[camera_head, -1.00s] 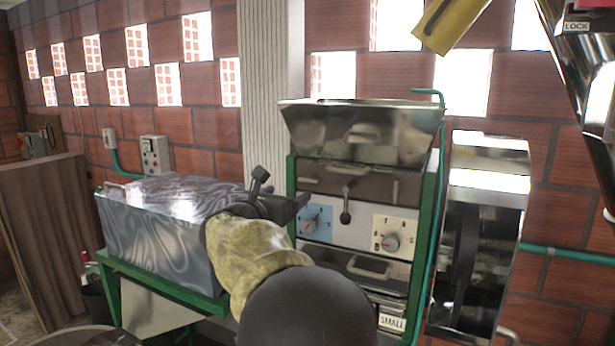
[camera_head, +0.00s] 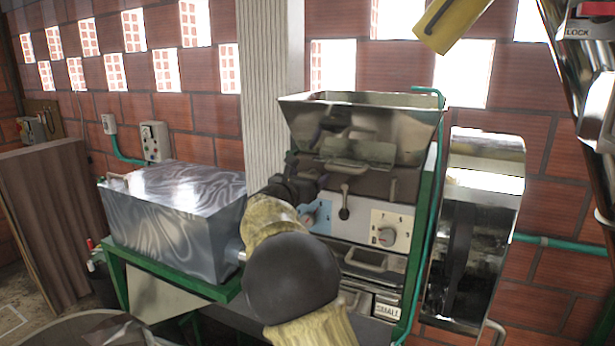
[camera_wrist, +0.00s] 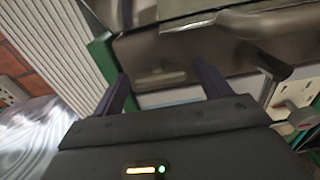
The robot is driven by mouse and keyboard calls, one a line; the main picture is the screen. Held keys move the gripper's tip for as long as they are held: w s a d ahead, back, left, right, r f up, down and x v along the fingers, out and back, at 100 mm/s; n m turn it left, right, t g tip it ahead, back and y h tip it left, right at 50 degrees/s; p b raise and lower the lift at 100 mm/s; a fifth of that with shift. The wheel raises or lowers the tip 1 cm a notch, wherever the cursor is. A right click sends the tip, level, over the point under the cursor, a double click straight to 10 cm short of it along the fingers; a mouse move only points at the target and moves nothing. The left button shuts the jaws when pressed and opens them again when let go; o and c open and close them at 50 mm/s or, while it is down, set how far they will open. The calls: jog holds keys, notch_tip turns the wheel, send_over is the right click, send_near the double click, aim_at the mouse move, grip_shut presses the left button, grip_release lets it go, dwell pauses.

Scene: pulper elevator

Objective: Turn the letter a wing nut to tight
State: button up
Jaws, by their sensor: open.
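My gripper (camera_wrist: 162,82) is open and empty, its two dark fingers apart in the wrist view. In the head view it is in front of the machine's control panel (camera_head: 346,228), at its upper left. The panel has a blue plate (camera_head: 322,214) with a knob (camera_head: 309,219), partly covered by my arm. It also has a black lever (camera_head: 344,203) and a white numbered plate (camera_head: 403,226) with a grey knob (camera_head: 387,236). In the wrist view, a pale blue strip shows low between the fingers. I cannot make out a wing nut marked with a letter a.
A metal hopper (camera_head: 370,115) is above the panel. A shiny metal box (camera_head: 175,225) on a green frame (camera_head: 165,272) stands to the left. A tall metal housing (camera_head: 485,185) and green pipe (camera_head: 545,240) are at the right. A pale column (camera_head: 262,90) rises behind.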

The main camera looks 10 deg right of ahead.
jog(key=c, duration=1)
jog(key=shift+f+m+b, duration=0.15)
jog(key=shift+m+b, duration=0.15)
jog(key=shift+b, duration=0.3)
jog(key=shift+m+b, duration=8.3)
jog(key=shift+m, duration=0.4)
jog(key=o, duration=1)
